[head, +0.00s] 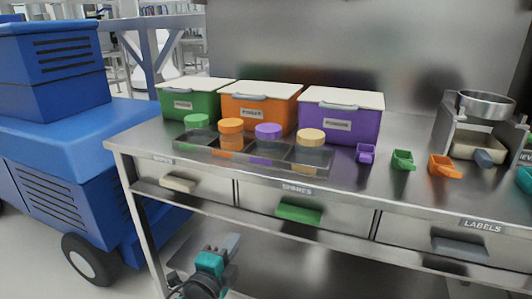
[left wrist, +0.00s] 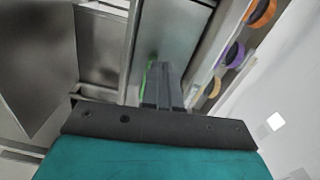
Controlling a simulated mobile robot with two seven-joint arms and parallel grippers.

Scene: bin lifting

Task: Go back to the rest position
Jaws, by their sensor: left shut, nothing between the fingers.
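My left gripper (head: 230,243) shows at the bottom of the head view, in front of the bench and below its drawers. Its teal and black wrist is at the frame's bottom edge. In the left wrist view the gripper's grey fingers (left wrist: 163,75) are together with nothing between them. The green handle (head: 299,211) of the middle drawer is above the gripper in the head view, apart from it. A green strip shows beside the fingers in the left wrist view. My right gripper is not seen.
The metal bench (head: 350,165) holds green (head: 190,104), orange (head: 258,112) and purple (head: 335,125) bins with white lids. Several lidded jars stand in a tray before them. Scoops and a scale (head: 480,125) are at right. A blue machine (head: 70,130) stands left.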

